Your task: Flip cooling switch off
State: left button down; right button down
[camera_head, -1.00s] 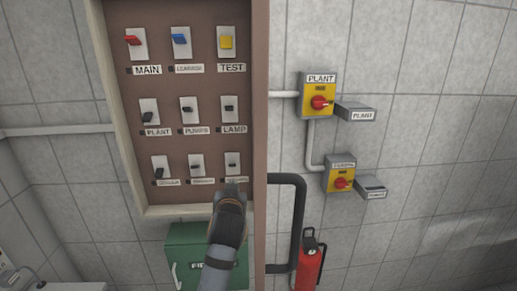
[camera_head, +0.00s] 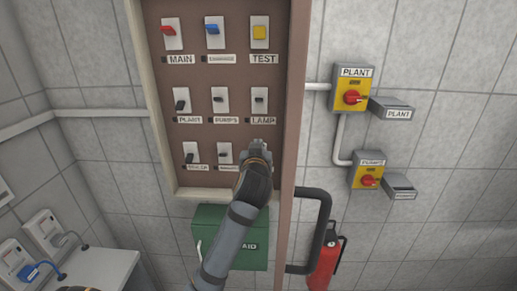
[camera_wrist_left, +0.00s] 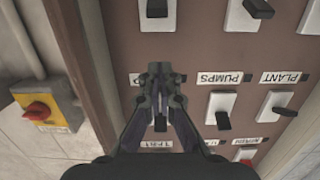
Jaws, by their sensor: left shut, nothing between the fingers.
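The brown switch panel (camera_head: 235,75) carries rows of rocker and lever switches on white plates. No label clearly reads "cooling"; the bottom row's labels are too blurred to read. My right gripper is not in view.
The panel has a raised frame (camera_head: 298,80) on its right. Beyond it are yellow PLANT (camera_head: 352,97) and lower (camera_head: 367,178) rotary switches with red knobs. A green first-aid box (camera_head: 212,222), black pipe (camera_head: 325,215) and red extinguisher (camera_head: 323,263) are below.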

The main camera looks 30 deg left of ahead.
pick_arm(q)
jog(key=p+x, duration=0.2)
jog(key=x, duration=0.3)
jog(key=shift+a+f, duration=0.1)
jog(key=shift+f, duration=0.1)
jog(key=f, duration=0.1)
jog(key=s+f+p, duration=0.1)
jog(key=d+f, duration=0.1)
jog(key=shift+s+f, duration=0.15)
jog(key=shift+s, duration=0.2)
jog(key=shift+w, duration=0.15)
